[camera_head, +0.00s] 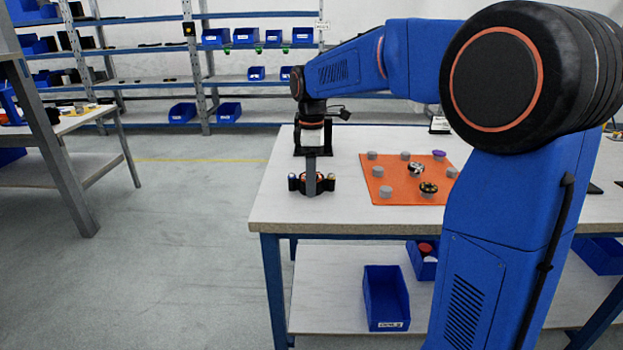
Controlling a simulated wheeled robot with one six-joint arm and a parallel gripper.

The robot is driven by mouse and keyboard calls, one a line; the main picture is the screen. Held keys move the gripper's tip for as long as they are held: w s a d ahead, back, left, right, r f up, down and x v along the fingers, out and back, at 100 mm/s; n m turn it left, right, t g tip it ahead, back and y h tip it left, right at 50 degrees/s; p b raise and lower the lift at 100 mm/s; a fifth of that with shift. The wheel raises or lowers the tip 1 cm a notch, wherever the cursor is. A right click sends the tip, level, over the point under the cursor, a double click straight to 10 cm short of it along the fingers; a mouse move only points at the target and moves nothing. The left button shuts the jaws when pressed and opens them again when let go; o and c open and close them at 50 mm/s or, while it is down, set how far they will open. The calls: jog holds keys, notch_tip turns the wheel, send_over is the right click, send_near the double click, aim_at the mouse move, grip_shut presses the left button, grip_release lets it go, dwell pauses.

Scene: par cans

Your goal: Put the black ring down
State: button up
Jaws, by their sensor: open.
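My gripper (311,184) points down over the left part of the table, its fingers open. A dark ring-shaped piece (328,185) is at the fingertips, low at the table top. It has black parts to the left and right of a grey finger and a reddish edge between them. The finger hides its middle. I cannot tell whether it rests fully on the table or still touches a finger.
An orange mat (392,197) lies to the right, with several grey cylinders, a dark round part (428,188) and a purple-topped piece (439,155) on it. A blue bin (386,298) stands on the lower shelf. Bare table (283,212) surrounds the gripper's left and front.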

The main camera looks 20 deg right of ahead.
notch_tip(320, 180, up, 12)
jog(key=s+d+f+m+t, duration=0.1)
jog(key=s+d+f+m, duration=0.15)
jog(key=s, duration=0.65)
jog(key=s+d+f+m+t, duration=0.2)
jog(key=s+f+m, duration=0.4)
jog(key=s, duration=0.6)
jog(key=s+d+f+m+t, duration=0.1)
jog(key=s+d+f+m, duration=0.1)
jog(key=s+f+m, duration=0.4)
jog(key=s+f, duration=0.3)
jog(key=s, duration=0.3)
jog(key=shift+s+d+f+t, duration=0.25)
jog(key=shift+f+t, duration=0.15)
